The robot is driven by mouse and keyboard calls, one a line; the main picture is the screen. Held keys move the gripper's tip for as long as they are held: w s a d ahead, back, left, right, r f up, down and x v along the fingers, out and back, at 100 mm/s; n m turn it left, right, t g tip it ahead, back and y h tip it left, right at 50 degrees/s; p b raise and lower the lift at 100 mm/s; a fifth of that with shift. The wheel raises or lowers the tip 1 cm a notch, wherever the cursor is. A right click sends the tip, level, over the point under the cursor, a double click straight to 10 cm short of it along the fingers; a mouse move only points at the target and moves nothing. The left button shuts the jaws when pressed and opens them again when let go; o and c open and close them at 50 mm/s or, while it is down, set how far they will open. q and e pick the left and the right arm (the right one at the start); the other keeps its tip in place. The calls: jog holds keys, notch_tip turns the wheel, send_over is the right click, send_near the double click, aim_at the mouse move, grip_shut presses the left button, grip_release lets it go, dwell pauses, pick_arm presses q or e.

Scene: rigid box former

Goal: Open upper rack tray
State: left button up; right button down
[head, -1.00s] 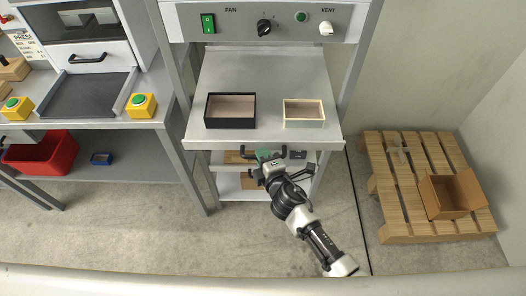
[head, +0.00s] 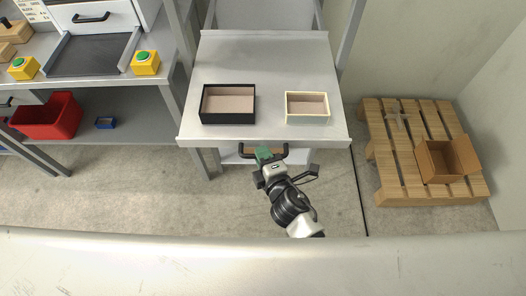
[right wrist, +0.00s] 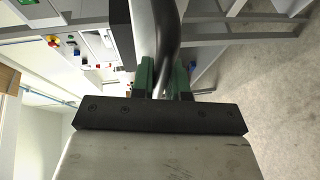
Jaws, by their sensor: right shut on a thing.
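In the head view, the upper rack tray (head: 228,157) is a pale tray under the front edge of the steel worktop. Most of it is hidden beneath the worktop. Its dark handle (head: 281,149) is at the front, and a brown patch shows by it. My right gripper (head: 263,153), with green fingertips, is shut on this handle from the front. In the right wrist view, the dark handle bar (right wrist: 168,40) runs between the green fingers of the right gripper (right wrist: 164,80). My left gripper is not in view.
A black open box (head: 228,117) and a cream open box (head: 307,118) stand on the worktop (head: 268,60). A pallet (head: 385,190) with a cardboard box (head: 437,170) is at right. A red bin (head: 45,118) is on the left shelf. Floor in front is partly clear.

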jog(key=c, duration=1.1)
grip_release()
jog(key=shift+c, duration=0.2)
jog(key=b+v, duration=0.1)
jog(key=v, duration=0.9)
jog(key=shift+s, duration=0.35)
jog(key=shift+d, duration=0.15)
